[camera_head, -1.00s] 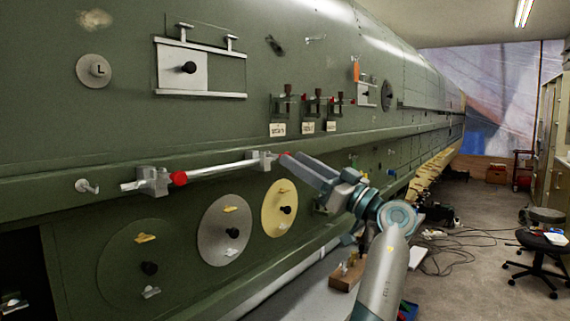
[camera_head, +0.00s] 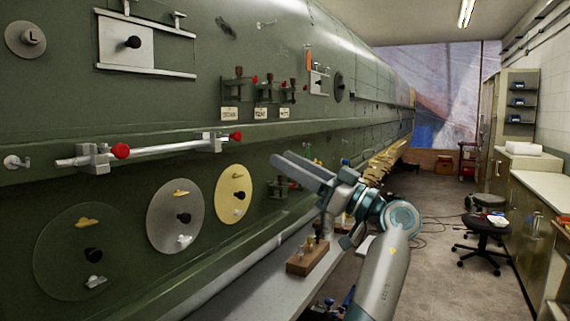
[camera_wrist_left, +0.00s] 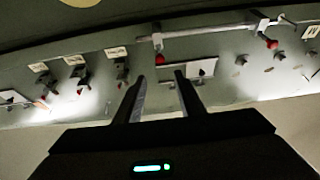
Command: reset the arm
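My left gripper (camera_head: 281,157) shows in the middle of the head view, in front of the green fuselage side (camera_head: 300,120). Its two grey fingers point up and left, to the right of a light metal bar (camera_head: 165,149) and below it in the picture. The left wrist view shows the two fingers (camera_wrist_left: 160,78) apart, with nothing between them. Beyond them is a green panel with a bar and red knobs. My right gripper is in neither view.
The bar has red knobs (camera_head: 121,151) and a clamp block. Round plates, one yellow (camera_head: 232,195), sit below it. Small clamps (camera_head: 240,88) sit above. A wooden block (camera_head: 307,258) lies on a low grey ledge. A black stool (camera_head: 487,222) stands on the open floor at right.

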